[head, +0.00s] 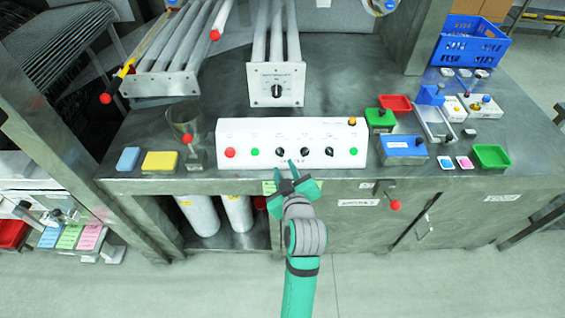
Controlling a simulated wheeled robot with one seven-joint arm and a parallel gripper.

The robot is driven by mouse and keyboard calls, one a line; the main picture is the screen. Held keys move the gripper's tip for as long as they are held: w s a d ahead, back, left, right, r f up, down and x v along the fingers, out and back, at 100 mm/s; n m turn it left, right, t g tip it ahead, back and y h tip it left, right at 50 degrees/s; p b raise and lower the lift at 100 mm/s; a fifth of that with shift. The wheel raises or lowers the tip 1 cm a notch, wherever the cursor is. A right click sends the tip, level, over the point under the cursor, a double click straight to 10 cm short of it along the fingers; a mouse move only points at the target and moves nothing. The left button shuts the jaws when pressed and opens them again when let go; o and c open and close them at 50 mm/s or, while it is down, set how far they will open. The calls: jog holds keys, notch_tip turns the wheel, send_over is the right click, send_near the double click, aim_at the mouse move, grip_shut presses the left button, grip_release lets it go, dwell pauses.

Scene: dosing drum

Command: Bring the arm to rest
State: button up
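My arm reaches up from the bottom middle of the head view, teal with grey joints. My gripper (285,172) is at the front edge of the bench, in front of the white control panel (244,141). Its two dark fingertips look apart, with nothing visible between them. They overlap the lower edge of the panel in the picture; I cannot tell whether they touch it.
The panel carries a red button (230,153), green buttons and dark knobs. Left are a yellow block (160,161), a blue block (128,159) and a clear beaker (184,120). Right are small trays and a blue crate (470,42). A red-knobbed lever (395,204) projects from the front.

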jog(key=shift+s+d+r, duration=0.1)
jog(key=shift+s+r, duration=0.15)
jog(key=shift+s, duration=0.45)
jog(key=s+f+m+h, duration=0.1)
jog(key=s+f+m, duration=0.1)
jog(key=s+f, duration=0.5)
jog(key=s+f+m+h, duration=0.1)
jog(key=s+f+m, duration=0.3)
jog(key=s, duration=0.6)
jog(key=s+a+r+m+t, duration=0.1)
jog(key=s, duration=1.9)
jog(key=shift+s+a+t, duration=0.25)
jog(key=shift+s+t, duration=0.1)
jog(key=shift+t, duration=0.05)
jog(key=shift+c, duration=0.6)
